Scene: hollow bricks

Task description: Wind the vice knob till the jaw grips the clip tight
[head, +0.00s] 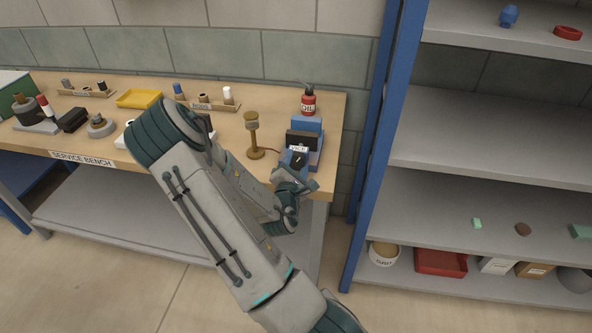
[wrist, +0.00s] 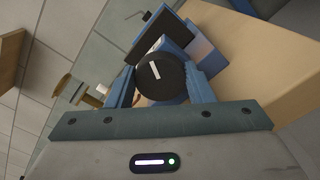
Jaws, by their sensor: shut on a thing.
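The blue vice (head: 317,141) stands near the right end of the bench, with a dark jaw plate and a "VICE" label. In the wrist view its blue body (wrist: 205,47) and dark plate (wrist: 146,30) show behind the knob. The round black vice knob (wrist: 161,76) has a white line mark, tilted slightly off upright. My gripper (wrist: 162,88) has its blue fingers on either side of the knob and is shut on it; it also shows in the head view (head: 294,172) at the front of the vice. I cannot make out the clip in either view.
A brass stand (head: 254,136) is just left of the vice. A red oil bottle (head: 308,101) is behind it. A yellow tray (head: 139,98) and several small parts lie farther left. A blue-framed shelf (head: 372,150) stands close on the right.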

